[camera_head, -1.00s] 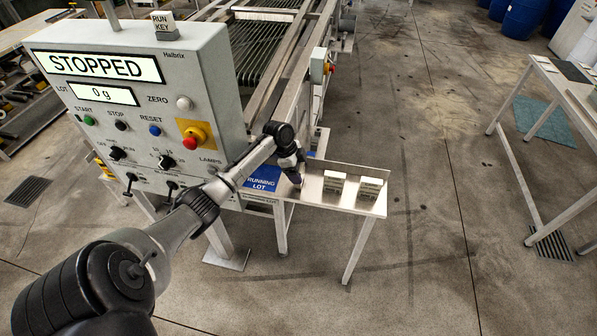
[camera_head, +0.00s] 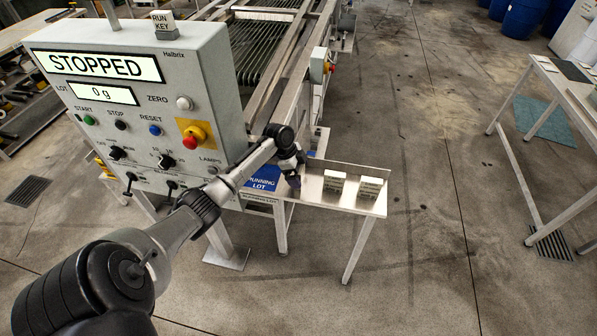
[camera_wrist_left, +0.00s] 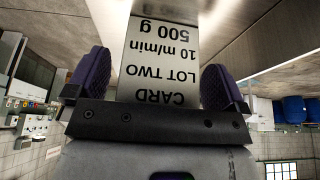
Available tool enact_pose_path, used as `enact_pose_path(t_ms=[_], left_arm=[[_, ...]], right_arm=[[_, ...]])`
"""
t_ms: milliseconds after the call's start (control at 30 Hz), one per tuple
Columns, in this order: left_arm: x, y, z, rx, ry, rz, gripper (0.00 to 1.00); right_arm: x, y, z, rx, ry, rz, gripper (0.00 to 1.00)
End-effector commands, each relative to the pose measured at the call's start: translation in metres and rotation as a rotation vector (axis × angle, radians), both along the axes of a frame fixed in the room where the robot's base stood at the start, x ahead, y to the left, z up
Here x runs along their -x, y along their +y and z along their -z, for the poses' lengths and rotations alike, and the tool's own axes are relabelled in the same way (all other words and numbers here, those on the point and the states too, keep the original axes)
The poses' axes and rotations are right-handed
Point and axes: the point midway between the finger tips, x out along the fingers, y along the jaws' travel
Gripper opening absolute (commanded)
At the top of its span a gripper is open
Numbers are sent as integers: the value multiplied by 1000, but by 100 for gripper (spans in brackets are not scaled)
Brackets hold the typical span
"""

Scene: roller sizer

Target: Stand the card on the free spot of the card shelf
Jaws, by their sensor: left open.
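The card shelf (camera_head: 313,194) is a bare metal ledge with a low back wall, right of the control panel. My left gripper (camera_head: 293,188) is over its left part, fingers pointing down. In the left wrist view, the open gripper (camera_wrist_left: 155,88) has its purple fingers on either side of a pale card (camera_wrist_left: 160,60) lettered "CARD LOT TWO 10 m/min 500 g", upside down. Narrow gaps seem to show beside the card; contact is hard to tell. This card is hidden in the head view. My right gripper is out of view.
Two small cards (camera_head: 334,183) and (camera_head: 370,188) stand on the shelf's right part. A blue "RUNNING LOT" plate (camera_head: 262,180) is left of the gripper. The control panel (camera_head: 200,80) reads "STOPPED" and "0 g". A table (camera_head: 550,90) stands far right, with clear floor between.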

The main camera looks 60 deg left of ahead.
Motion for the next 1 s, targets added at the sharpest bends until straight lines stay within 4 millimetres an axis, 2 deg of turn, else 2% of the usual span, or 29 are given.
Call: enact_pose_path(t_ms=[167, 500, 700, 1000], left_arm=[[3, 4, -14, -2, -2, 0, 100], [20, 20, -71, -4, -1, 0, 100], [29, 27, -97, -1, 0, 0, 100], [33, 31, -114, 0, 0, 0, 100]], right_arm=[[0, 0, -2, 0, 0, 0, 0], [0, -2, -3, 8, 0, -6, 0], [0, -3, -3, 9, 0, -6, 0], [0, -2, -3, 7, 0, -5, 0]])
